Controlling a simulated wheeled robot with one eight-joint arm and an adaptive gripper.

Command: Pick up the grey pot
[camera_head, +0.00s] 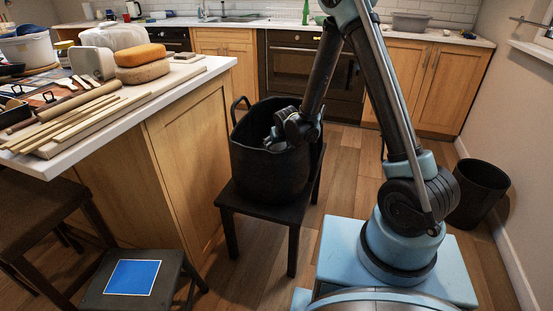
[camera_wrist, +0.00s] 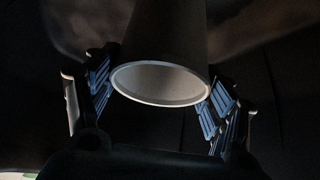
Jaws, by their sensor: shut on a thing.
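The grey pot (camera_wrist: 165,45) shows in the wrist view with its pale round rim and opening turned toward the camera. My gripper (camera_wrist: 160,80) is shut on it, with blue ribbed finger pads on its left and right sides. In the head view my gripper reaches down into a large black basket (camera_head: 262,175) with upright handles. The fingertips and the pot are hidden there by the basket wall. The wrist view is dark, so I cannot tell whether the pot touches the basket floor.
The basket stands on a dark stool (camera_head: 255,210). At left is a white counter (camera_head: 190,75) with sponges (camera_head: 140,55) and wooden sticks (camera_head: 75,115). A low stool (camera_head: 100,295) bears a blue square (camera_head: 133,277). A black bin (camera_head: 480,188) stands by the right wall.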

